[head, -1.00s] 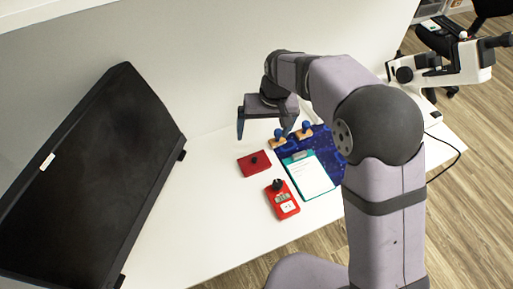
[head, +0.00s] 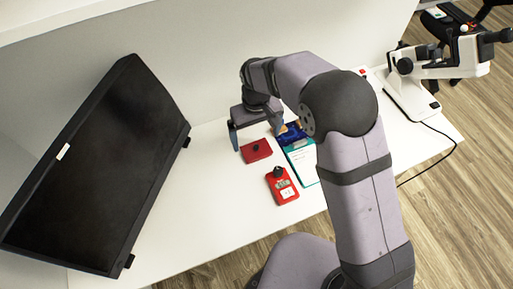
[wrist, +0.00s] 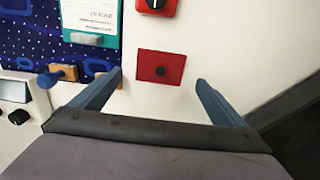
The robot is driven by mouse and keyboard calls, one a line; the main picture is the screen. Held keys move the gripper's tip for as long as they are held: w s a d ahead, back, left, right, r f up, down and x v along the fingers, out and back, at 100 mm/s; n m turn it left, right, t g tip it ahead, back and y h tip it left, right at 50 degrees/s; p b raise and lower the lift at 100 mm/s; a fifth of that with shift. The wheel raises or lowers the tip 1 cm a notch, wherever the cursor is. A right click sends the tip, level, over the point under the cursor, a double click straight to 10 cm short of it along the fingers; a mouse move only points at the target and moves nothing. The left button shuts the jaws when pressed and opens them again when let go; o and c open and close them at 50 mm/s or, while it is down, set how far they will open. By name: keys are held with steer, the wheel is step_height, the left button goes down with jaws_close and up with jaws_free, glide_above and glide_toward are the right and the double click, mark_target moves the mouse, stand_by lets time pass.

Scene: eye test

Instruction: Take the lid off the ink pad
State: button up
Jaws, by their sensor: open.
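The ink pad is a flat red box (head: 250,156) with a small black knob on top, lying on the white table. Its red top shows in the wrist view (wrist: 147,75), with the dark knob near its middle. The top looks closed, and no ink surface shows. My gripper (head: 255,131) is open and empty, above the table just behind the ink pad in the head view. In the wrist view my gripper's blue fingers (wrist: 160,79) stand apart, one toward each side of the red box, and do not touch it.
A red device (head: 288,194) with a display and black knob lies in front. A teal clipboard (head: 304,172), dark blue patterned mat (wrist: 40,48) and wooden stamps with blue handles (wrist: 66,72) lie beside it. A black monitor (head: 100,165) stands left, a white microscope (head: 440,62) right.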

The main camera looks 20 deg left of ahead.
mark_target(256, 146)
steer(key=shift+s+d+f+p, duration=0.15)
steer(key=shift+f+p, duration=0.5)
steer(key=shift+f, duration=1.55)
steer(key=shift+c, duration=0.3)
steer(key=c, duration=1.1)
steer(key=shift+r, duration=0.1)
